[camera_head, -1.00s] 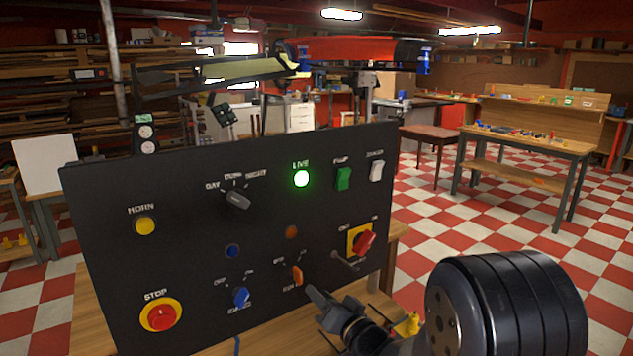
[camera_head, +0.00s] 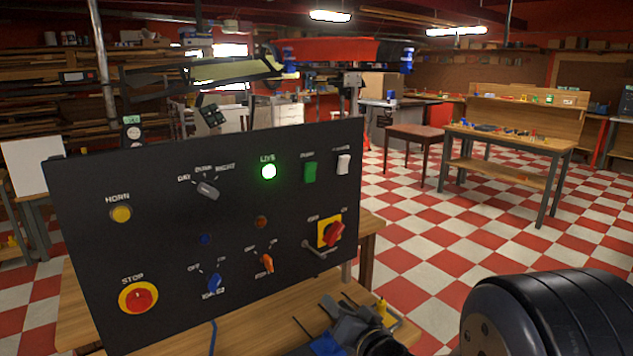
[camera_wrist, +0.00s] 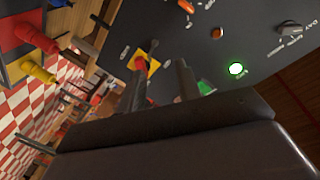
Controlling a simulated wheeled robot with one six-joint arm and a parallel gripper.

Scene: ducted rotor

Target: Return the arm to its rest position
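My gripper (camera_head: 340,314) is in front of the lower right of the black control panel (camera_head: 110,250), apart from it. In the wrist view its two fingers (camera_wrist: 161,88) stand apart with nothing held between them. My dark rounded arm link fills the lower right corner of the head view. The panel carries a lit green LIVE lamp (camera_head: 268,171), a red STOP button (camera_head: 139,298), a blue knob (camera_head: 214,283), an orange knob (camera_head: 267,262) and a red rotary switch (camera_head: 334,234) on a yellow plate.
The panel stands on a wooden table (camera_head: 365,250). A yellow item (camera_head: 382,308) is close to my gripper. Checkered floor (camera_head: 430,260) is open to the right, before a workbench (camera_head: 510,143) and a brown table (camera_head: 410,133).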

